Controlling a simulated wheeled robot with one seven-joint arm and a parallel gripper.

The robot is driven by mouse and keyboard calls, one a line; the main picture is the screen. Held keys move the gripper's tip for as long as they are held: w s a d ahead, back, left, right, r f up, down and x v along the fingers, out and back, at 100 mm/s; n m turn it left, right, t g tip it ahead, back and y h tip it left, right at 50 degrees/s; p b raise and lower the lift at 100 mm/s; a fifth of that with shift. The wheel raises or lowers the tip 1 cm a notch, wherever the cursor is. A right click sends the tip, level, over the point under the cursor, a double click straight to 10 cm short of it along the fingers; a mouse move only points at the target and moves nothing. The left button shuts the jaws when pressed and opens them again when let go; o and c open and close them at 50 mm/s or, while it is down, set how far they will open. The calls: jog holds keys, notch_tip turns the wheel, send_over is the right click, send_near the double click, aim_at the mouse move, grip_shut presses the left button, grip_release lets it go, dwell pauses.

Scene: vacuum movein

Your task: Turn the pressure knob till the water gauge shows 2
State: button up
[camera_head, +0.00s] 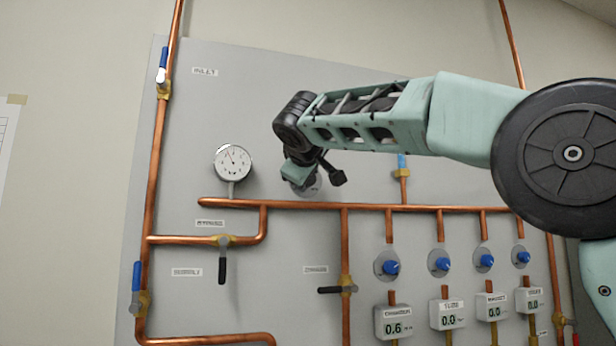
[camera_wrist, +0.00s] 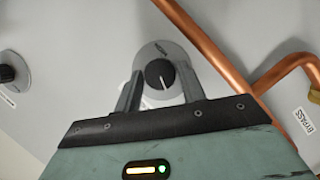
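In the wrist view a round black knob (camera_wrist: 159,74) with a white pointer line sits on a grey disc (camera_wrist: 150,52) with small lettering I cannot read. My gripper (camera_wrist: 160,71) is open, with one finger on each side of the knob and visible gaps between. In the head view my gripper (camera_head: 308,180) is at the panel, and its wrist hides the knob and most of the disc. A round white dial gauge (camera_head: 233,162) stands left of it, its needle pointing up and left. The dial numbers are too small to read.
A copper pipe (camera_wrist: 215,50) runs close to the right finger, and a second black knob (camera_wrist: 7,73) is at the far left. Below the horizontal pipe (camera_head: 330,206) are several blue knobs (camera_head: 391,267) above digital boxes; the leftmost box (camera_head: 397,323) reads about 0.6.

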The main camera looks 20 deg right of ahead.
jog(key=shift+o, duration=1.1)
jog(key=b+v, duration=0.5)
jog(key=v, duration=1.2)
jog(key=shift+s, duration=0.15)
jog(key=shift+a+r, duration=0.1)
jog(key=shift+a, duration=0.05)
